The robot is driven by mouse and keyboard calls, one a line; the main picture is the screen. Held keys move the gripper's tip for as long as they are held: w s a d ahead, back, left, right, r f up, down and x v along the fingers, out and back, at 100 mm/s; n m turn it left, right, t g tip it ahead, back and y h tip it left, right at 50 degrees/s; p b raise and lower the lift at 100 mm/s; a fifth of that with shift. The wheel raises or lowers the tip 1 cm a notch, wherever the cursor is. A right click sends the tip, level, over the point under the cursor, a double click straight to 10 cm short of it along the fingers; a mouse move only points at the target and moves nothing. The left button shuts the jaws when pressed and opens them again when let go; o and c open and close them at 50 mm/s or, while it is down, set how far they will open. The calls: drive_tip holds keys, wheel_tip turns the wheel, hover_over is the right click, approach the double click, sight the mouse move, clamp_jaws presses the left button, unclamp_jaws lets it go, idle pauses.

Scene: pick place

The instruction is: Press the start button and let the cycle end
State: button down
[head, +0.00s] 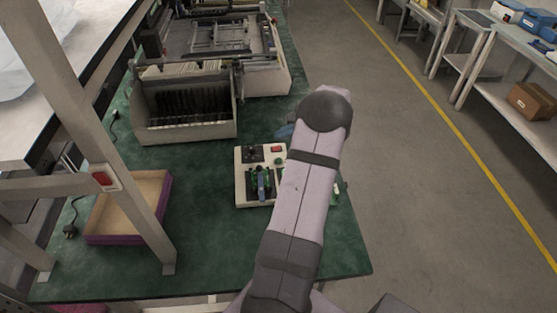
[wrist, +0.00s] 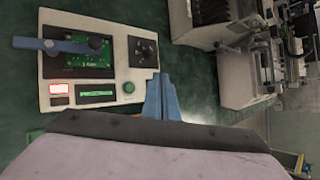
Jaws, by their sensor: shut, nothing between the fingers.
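The test device (head: 241,192) is a pale box on the green bench, partly hidden behind my arm in the head view. In the wrist view the device (wrist: 117,70) shows a round green button (wrist: 128,87), which also appears in the head view (head: 278,161). Beside it are a green display (wrist: 95,93) and a red-and-white switch (wrist: 59,89). A green circuit board (wrist: 98,69) sits in a dark recess under a blue bar (wrist: 50,44). My gripper (wrist: 160,78) has its blue fingers together and empty, to the right of the green button in the wrist view, apart from it in the picture.
A slotted pale box (head: 185,130) and a larger machine (head: 268,85) stand behind the device. A shallow purple-edged tray (head: 160,205) lies at left, behind a metal post (head: 113,160). Bare green bench (head: 215,250) lies in front of the device.

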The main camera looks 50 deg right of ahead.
drive_tip(key=shift+f+b, duration=3.15)
drive_tip(key=shift+f, duration=1.25)
drive_tip(key=shift+f+b, duration=0.4)
drive_tip(key=shift+b, duration=0.05)
drive_tip(key=shift+f+b, duration=0.4)
drive_tip(key=shift+r+p, duration=0.5)
drive_tip(key=shift+r, duration=0.35)
drive_tip(key=shift+r+p, duration=1.7)
drive_tip(key=shift+r, duration=0.75)
